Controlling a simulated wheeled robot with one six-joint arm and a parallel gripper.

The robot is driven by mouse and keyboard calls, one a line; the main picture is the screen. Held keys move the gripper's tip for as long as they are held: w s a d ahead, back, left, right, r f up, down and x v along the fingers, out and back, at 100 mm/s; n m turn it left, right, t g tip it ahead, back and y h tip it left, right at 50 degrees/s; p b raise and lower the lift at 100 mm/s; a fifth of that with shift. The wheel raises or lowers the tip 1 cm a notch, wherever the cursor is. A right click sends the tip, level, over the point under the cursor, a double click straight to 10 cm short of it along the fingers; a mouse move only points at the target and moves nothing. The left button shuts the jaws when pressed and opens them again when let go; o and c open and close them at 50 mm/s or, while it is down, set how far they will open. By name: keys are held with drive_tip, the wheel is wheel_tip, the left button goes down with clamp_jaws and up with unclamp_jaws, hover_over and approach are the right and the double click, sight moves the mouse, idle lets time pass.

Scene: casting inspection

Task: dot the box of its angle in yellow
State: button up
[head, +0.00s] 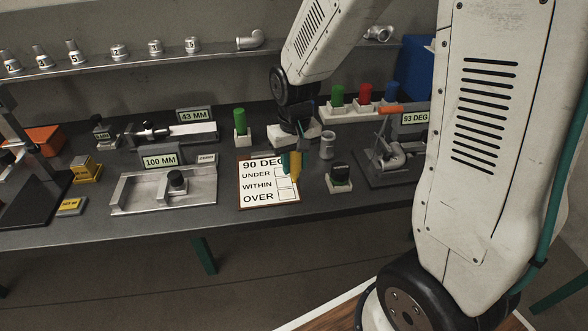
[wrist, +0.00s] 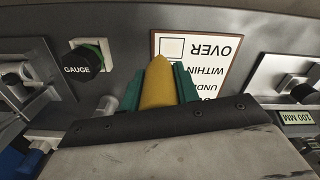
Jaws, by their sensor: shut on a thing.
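My gripper (head: 292,165), with green fingers, is shut on a yellow marker (wrist: 157,85). The marker's tip points at the card (head: 258,198) reading 90 DEG, UNDER, WITHIN, OVER. In the wrist view the card (wrist: 205,45) is upside down and the tip lies near its OVER box (wrist: 173,47), which looks blank. I cannot tell whether the tip touches the card. Gripper and marker hide the other boxes there. In the head view they overlap the card's upper right. A sign reading 93 DEG (head: 414,118) stands by a fixture (head: 378,176) holding a grey pipe elbow (head: 391,157).
A GAUGE knob block (head: 339,180) and a grey pipe piece (head: 327,145) stand right of the card. The 100 MM fixture (head: 135,195) is left. Bench (head: 225,205) beside the card is bare.

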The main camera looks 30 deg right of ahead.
drive_tip(key=shift+r, duration=1.85)
drive_tip(key=shift+a, duration=0.15)
